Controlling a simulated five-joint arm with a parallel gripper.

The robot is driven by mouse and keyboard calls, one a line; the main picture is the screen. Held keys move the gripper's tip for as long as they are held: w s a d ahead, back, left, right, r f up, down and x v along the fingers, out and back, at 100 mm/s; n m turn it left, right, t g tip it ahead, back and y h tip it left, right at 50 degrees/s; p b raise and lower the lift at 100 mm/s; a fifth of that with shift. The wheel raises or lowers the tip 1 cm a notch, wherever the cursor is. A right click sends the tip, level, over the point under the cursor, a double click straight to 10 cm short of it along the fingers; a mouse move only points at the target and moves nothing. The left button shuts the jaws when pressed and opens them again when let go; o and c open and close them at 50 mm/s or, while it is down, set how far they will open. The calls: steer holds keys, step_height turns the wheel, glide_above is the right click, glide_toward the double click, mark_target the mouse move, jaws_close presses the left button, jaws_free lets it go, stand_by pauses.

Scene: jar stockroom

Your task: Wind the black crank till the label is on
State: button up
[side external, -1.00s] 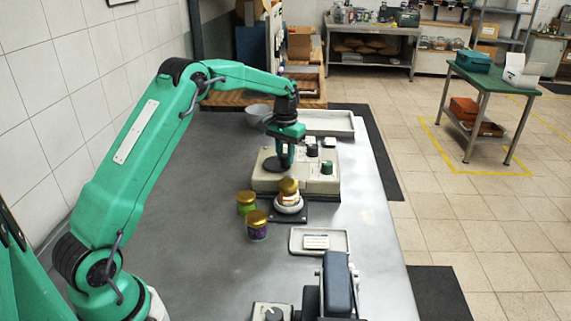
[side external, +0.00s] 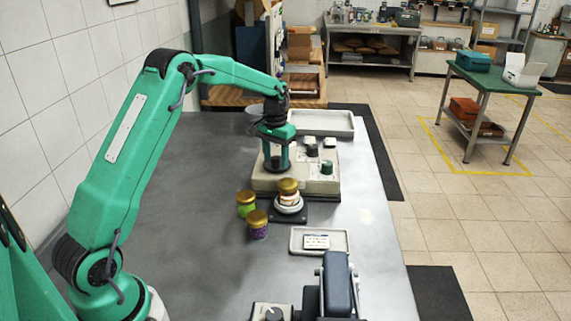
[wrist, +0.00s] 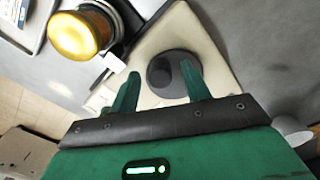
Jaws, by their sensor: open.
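The black crank (side external: 275,164) is a dark disc on the left part of the beige labelling machine (side external: 325,187). In the wrist view the dark crank (wrist: 160,78) shows between and just beyond my fingertips. My gripper (side external: 276,163) points down over the crank, its two green fingers spread. In the wrist view my gripper (wrist: 160,70) holds nothing between its fingers; whether either finger touches the crank I cannot tell. A gold-lidded jar (side external: 289,187) with a pale band stands upright on a white round holder (side external: 289,207) before the machine.
Two gold-lidded jars, one green (side external: 246,204) and one purple (side external: 257,231), stand left of the holder. A shallow tray (side external: 342,247) holds a small card (side external: 316,242). A long tray (side external: 340,122) lies behind the machine. The tabletop's left side is clear.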

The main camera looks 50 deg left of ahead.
steer(key=shift+r, duration=4)
steer(key=shift+s+d+r, duration=0.2)
steer(key=shift+d+r, duration=0.05)
steer(key=shift+r, duration=0.15)
steer(key=s+d+r+m+t, duration=0.1)
steer(key=s+d+r+t, duration=0.1)
steer(key=s+d+r, duration=0.4)
steer(key=s+d+r+m+t, duration=0.1)
steer(key=s+d+r, duration=0.35)
steer(key=s, duration=0.45)
steer(key=s+d+f+t, duration=0.1)
steer(key=s+d+f, duration=0.1)
steer(key=s, duration=0.5)
steer(key=s+d+f+m+t, duration=0.1)
steer(key=s+d, duration=0.3)
steer(key=s, duration=0.4)
steer(key=shift+s+f+t, duration=0.15)
steer(key=shift+f+t, duration=0.15)
steer(key=shift+f, duration=0.5)
